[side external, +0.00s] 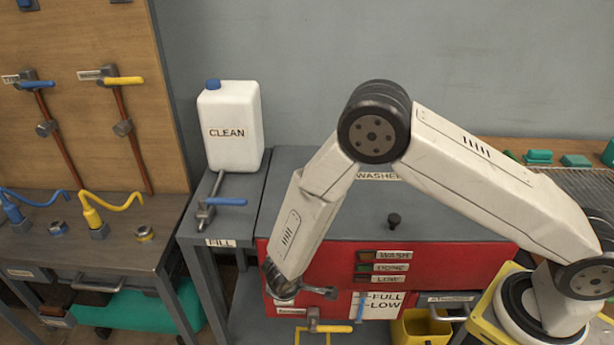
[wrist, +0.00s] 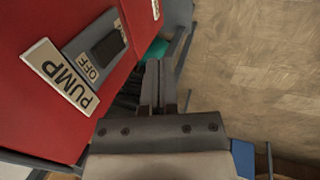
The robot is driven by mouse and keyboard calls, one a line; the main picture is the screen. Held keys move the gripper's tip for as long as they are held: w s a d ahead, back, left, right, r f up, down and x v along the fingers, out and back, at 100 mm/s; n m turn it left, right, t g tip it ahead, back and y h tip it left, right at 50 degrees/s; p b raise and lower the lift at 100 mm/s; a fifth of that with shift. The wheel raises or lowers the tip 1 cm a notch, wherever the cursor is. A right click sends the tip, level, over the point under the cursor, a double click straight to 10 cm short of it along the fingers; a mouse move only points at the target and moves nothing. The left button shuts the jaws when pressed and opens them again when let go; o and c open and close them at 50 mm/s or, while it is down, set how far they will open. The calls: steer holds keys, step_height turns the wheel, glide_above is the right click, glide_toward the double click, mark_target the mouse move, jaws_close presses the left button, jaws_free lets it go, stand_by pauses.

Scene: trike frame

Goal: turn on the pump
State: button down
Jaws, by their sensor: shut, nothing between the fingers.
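The pump switch (wrist: 107,47), a dark rocker on a grey plate, is on a red face in the wrist view. A white PUMP label (wrist: 60,78) is beside it and a small OFF label (wrist: 88,67) is at one end. Lettering at its other end is too small to read. My gripper (wrist: 158,66) is shut and empty, to the right of the switch plate and apart from it in the picture. In the side external view my gripper (side external: 326,293) is low before the red front of the washer (side external: 300,240). The pump switch cannot be made out there.
A white CLEAN jug (side external: 232,135) and a blue-handled fill valve (side external: 225,202) stand left of the washer. A yellow-handled valve (side external: 325,329) is just below my gripper. A yellow bin (side external: 420,328) is at the lower right. Open floor (wrist: 255,75) shows in the wrist view.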

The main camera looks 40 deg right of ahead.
steer(key=shift+w+d+f, duration=1.5)
steer(key=shift+w+d, duration=0.2)
steer(key=shift+w, duration=0.05)
steer(key=shift+w+d+f, duration=0.1)
steer(key=shift+w+d, duration=0.1)
steer(key=shift+r, duration=0.3)
steer(key=shift+r, duration=0.5)
